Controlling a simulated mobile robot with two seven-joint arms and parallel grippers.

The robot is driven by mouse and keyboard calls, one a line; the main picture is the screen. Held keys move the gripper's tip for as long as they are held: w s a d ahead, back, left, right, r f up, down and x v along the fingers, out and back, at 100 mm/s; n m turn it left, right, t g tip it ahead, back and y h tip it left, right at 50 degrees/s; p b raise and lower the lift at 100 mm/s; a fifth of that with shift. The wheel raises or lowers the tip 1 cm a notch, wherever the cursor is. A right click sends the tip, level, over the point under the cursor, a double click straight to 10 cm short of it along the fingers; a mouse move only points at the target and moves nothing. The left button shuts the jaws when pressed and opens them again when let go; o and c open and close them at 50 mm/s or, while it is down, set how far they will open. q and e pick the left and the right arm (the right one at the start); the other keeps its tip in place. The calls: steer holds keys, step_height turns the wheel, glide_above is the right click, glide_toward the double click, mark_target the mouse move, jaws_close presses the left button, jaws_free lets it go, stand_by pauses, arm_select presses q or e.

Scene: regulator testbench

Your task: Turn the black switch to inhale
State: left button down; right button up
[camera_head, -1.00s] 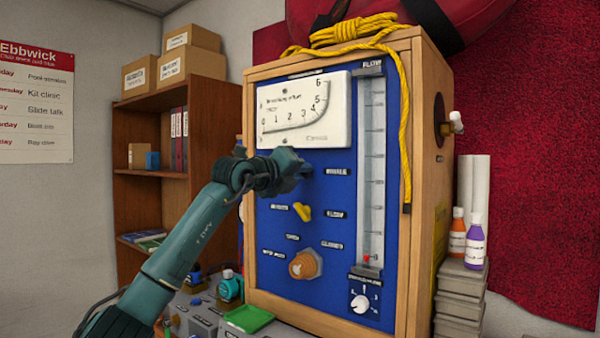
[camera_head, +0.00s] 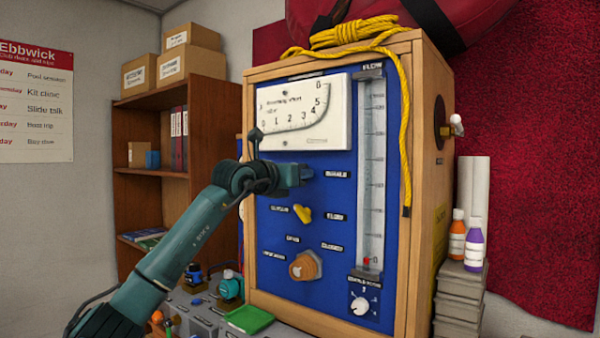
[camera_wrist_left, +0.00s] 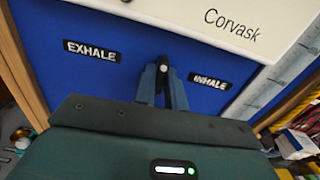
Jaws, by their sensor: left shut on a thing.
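The black switch (camera_wrist_left: 163,62) is on the blue panel (camera_head: 330,240), below the white gauge. In the left wrist view it sits between the EXHALE label (camera_wrist_left: 92,50) on the left and the INHALE label (camera_wrist_left: 209,82) on the right. My left gripper (camera_wrist_left: 163,72) is shut on the switch, with a fingertip on each side of it. In the head view the left gripper (camera_head: 303,174) hides the switch, just left of the INHALE label (camera_head: 337,174). Which label the switch points to I cannot tell. My right gripper is not in view.
Below are a yellow knob (camera_head: 303,213), an orange knob (camera_head: 304,266) and a white dial (camera_head: 360,305). A clear flow tube (camera_head: 371,165) runs down the panel's right. Yellow rope (camera_head: 405,130) hangs at the case edge. A green tray (camera_head: 249,319) lies in front.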

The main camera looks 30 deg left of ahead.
arm_select(q)
steer(key=shift+m+p, duration=0.85)
steer(key=shift+m, duration=3.85)
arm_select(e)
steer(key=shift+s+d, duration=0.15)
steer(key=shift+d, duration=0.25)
arm_select(q)
steer(key=shift+m, duration=0.3)
steer(key=c, duration=1.5)
jaws_free()
steer(key=shift+o, duration=0.2)
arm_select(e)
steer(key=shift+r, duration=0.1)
